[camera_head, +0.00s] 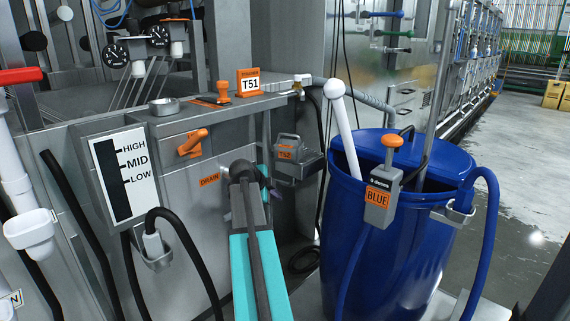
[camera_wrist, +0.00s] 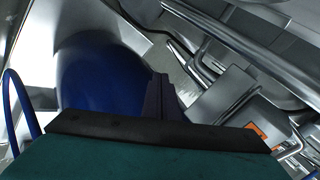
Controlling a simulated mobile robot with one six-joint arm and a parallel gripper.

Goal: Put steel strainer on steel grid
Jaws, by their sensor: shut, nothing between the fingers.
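A small round steel cup (camera_head: 164,106) sits on the ledge of the steel machine at left in the head view. It may be the steel strainer, but I cannot make out a mesh. I cannot clearly pick out a steel grid in either view. My gripper (camera_wrist: 160,92) is shut and empty, its dark fingers showing in the middle of the wrist view, with the blue barrel behind them. In the head view my teal and grey arm reaches in front of the machine, below and right of the cup, and hides part of the machine's front.
A blue barrel (camera_head: 345,255) with a white rod (camera_head: 344,130) and a dispenser marked BLUE (camera_head: 381,205) stands at right. An orange handle (camera_head: 192,143) and black hoses stick out at left. Open floor lies far right.

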